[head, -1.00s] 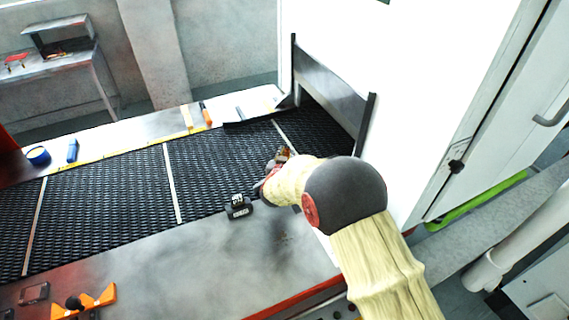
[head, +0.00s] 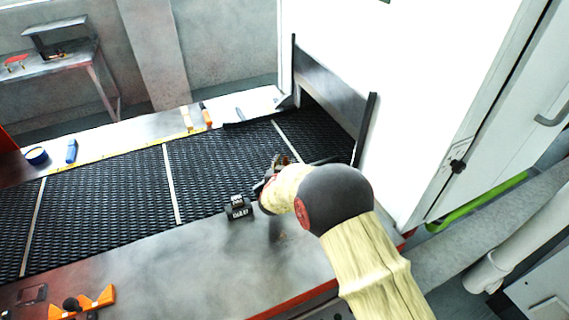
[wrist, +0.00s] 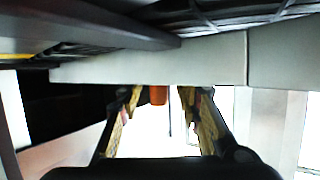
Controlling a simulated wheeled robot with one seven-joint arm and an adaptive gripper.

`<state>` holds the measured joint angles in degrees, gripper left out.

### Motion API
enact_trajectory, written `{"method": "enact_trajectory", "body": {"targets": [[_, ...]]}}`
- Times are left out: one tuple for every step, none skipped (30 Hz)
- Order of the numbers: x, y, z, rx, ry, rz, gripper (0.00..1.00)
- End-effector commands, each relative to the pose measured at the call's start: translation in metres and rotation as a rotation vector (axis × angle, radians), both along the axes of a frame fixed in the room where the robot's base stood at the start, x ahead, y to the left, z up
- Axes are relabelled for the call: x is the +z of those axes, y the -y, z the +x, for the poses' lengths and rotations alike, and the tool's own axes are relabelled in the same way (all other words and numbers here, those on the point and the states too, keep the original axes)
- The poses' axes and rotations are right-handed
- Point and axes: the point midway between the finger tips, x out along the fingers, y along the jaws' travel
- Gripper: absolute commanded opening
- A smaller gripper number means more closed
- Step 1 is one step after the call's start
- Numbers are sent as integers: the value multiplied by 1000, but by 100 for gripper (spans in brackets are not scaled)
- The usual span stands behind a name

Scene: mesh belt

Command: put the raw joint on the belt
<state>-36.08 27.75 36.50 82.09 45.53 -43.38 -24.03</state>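My gripper (head: 277,162) is low over the right part of the black mesh belt (head: 110,200), near its front edge; my own wrist hides much of it. In the wrist view, its two yellow-padded fingers (wrist: 160,105) stand apart with a gap between them. A small orange piece (wrist: 159,95) shows in that gap, nearer the left finger; I cannot tell whether it is close or far behind. I cannot pick out the raw joint with certainty. A dark block with white print (head: 239,208) sits on the near metal ledge, left of my wrist.
The belt runs into a white housing (head: 430,70) at right, with dark guards at its mouth. An orange fixture (head: 95,302) is on the near ledge (head: 200,265). An orange-handled tool (head: 206,116) and blue roll (head: 37,156) lie on the far ledge. The belt's left is clear.

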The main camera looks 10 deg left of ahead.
Motion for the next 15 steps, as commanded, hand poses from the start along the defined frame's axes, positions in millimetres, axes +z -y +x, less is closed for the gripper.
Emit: {"method": "enact_trajectory", "body": {"targets": [[0,0,0,0,0,0,37],[0,0,0,0,0,0,37],[0,0,0,0,0,0,37],[0,0,0,0,0,0,37],[0,0,0,0,0,0,37],[0,0,0,0,0,0,37],[0,0,0,0,0,0,37],[1,0,0,0,0,0,37],[2,0,0,0,0,0,37],[3,0,0,0,1,0,37],[4,0,-2,1,0,0,37],[5,0,-6,1,0,0,37],[6,0,-9,1,0,0,37],[8,0,-13,2,0,1,37],[10,1,-19,2,-1,1,37]]}}
